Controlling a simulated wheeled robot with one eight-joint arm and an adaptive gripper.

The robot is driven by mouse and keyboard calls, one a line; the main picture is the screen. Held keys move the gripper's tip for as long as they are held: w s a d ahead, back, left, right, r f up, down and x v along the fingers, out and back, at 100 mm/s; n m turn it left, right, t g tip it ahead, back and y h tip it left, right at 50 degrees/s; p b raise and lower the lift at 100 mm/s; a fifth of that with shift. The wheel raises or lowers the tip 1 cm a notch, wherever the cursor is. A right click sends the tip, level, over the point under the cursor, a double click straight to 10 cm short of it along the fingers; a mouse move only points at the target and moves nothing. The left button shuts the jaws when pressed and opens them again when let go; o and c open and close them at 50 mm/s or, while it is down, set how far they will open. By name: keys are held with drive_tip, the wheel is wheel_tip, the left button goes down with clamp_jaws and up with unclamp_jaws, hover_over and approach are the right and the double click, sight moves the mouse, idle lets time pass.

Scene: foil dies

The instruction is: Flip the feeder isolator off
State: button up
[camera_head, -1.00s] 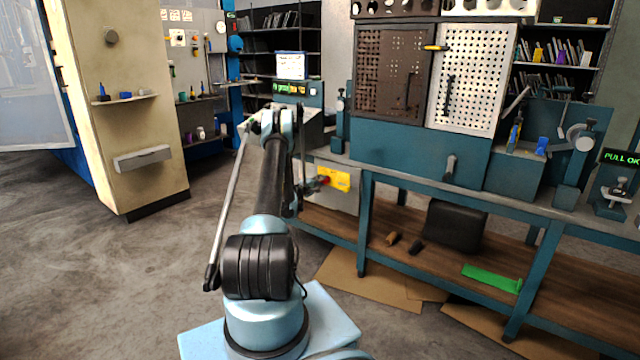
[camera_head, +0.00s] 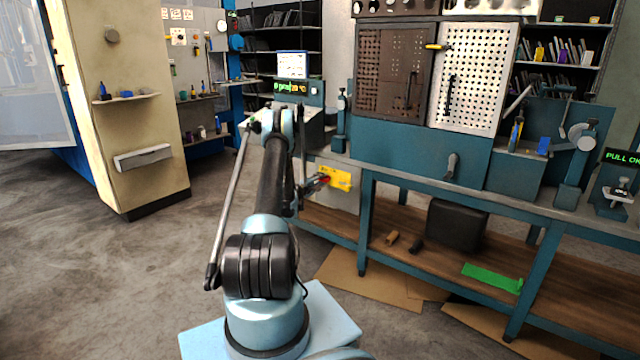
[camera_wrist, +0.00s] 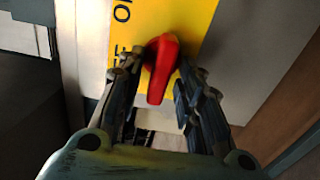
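The feeder isolator is a red handle (camera_wrist: 161,68) on a yellow plate (camera_wrist: 195,25) with dark lettering, partly hidden. In the wrist view the handle hangs nearly upright, its lower end leaning slightly left. My gripper (camera_wrist: 160,72) has its two dark fingers spread either side of the handle. The left fingertip is close to the handle's upper part; I cannot tell whether it touches. In the head view the yellow plate (camera_head: 340,179) is on a pale box under the bench's left end, and my gripper (camera_head: 318,183) is right at it, covering most of the handle.
The teal bench (camera_head: 420,176) stands just above and right of the isolator, with a leg (camera_head: 364,225) close by. Cardboard (camera_head: 370,283) lies below on the floor. The floor left of my arm is clear.

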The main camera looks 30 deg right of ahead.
drive_tip(key=v, duration=1.2)
drive_tip(key=shift+w, duration=0.1)
drive_tip(key=s+a+r+m+g+y, duration=0.1)
drive_tip(key=s+a+r+m+y, duration=0.15)
drive_tip(key=a+r, duration=0.6)
drive_tip(key=s+a+r+m+g+y, duration=0.15)
drive_tip(key=s+a+r, duration=0.3)
drive_tip(key=r, duration=0.75)
drive_tip(key=s+a+r+y, duration=0.3)
drive_tip(key=s+a, duration=0.4)
drive_tip(key=s, duration=0.1)
drive_tip(key=s+a+r+y, duration=0.2)
drive_tip(key=s+a+r, duration=0.1)
drive_tip(key=s+a, duration=0.5)
drive_tip(key=s+a+f+g+y, duration=0.1)
drive_tip(key=s+a+f+y, duration=0.2)
drive_tip(key=s+a, duration=0.7)
drive_tip(key=s+a+f+g+y, duration=0.1)
drive_tip(key=s+a+f+y, duration=0.3)
drive_tip(key=s+a, duration=0.7)
drive_tip(key=s+f, duration=0.2)
drive_tip(key=s, duration=0.6)
drive_tip(key=shift+m+y, duration=0.3)
